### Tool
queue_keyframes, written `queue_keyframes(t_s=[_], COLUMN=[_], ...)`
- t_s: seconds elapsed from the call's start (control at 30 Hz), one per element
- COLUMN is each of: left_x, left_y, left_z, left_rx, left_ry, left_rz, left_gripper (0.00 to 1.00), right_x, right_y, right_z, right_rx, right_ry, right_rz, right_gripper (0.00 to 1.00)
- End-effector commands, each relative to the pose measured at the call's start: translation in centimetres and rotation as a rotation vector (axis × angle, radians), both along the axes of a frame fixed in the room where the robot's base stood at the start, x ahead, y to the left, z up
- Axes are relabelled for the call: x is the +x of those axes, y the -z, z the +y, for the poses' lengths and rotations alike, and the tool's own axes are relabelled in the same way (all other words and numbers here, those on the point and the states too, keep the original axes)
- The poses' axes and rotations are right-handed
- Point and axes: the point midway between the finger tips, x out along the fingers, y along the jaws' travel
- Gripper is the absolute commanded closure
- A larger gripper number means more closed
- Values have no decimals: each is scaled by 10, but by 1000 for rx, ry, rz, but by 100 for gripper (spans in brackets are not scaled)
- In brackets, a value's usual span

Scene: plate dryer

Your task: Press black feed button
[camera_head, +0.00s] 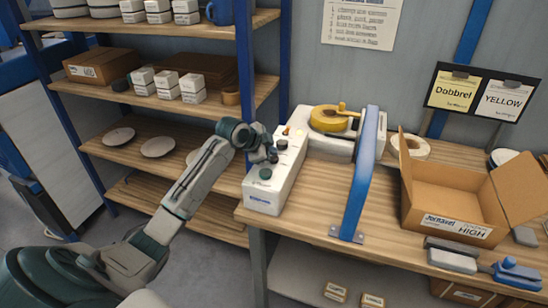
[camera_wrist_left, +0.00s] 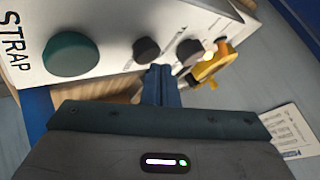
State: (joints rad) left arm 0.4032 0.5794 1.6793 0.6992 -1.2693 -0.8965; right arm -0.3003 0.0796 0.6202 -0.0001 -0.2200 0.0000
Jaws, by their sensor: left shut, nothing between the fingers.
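The white strapping machine (camera_head: 288,168) stands at the left end of the workbench, with its buttons on top. My left gripper (camera_head: 270,153) is over the panel, fingers shut and empty. In the left wrist view, the panel shows a big green button (camera_wrist_left: 71,54), a black button (camera_wrist_left: 146,48) and a second dark button (camera_wrist_left: 190,50). The shut fingertips (camera_wrist_left: 160,72) end just below and between the two dark buttons, closer to the first. I cannot tell whether they touch a button. The small labels beside them are unreadable. My right gripper is out of view.
An open cardboard box (camera_head: 440,205) is on the bench's right. A wooden shelf unit (camera_head: 150,128) with boxes and plates is at left.

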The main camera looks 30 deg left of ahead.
Motion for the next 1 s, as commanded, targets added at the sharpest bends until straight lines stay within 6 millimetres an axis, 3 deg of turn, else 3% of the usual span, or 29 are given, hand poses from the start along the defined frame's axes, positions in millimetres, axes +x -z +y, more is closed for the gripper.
queue_keyframes(t_s=[1.0], left_x=[0], left_y=[9], left_z=[0], left_rx=[0], left_ry=[1], left_rz=[1], left_gripper=[100], right_x=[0], right_y=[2], right_z=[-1], right_rx=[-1], right_ry=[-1], right_rz=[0], right_gripper=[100])
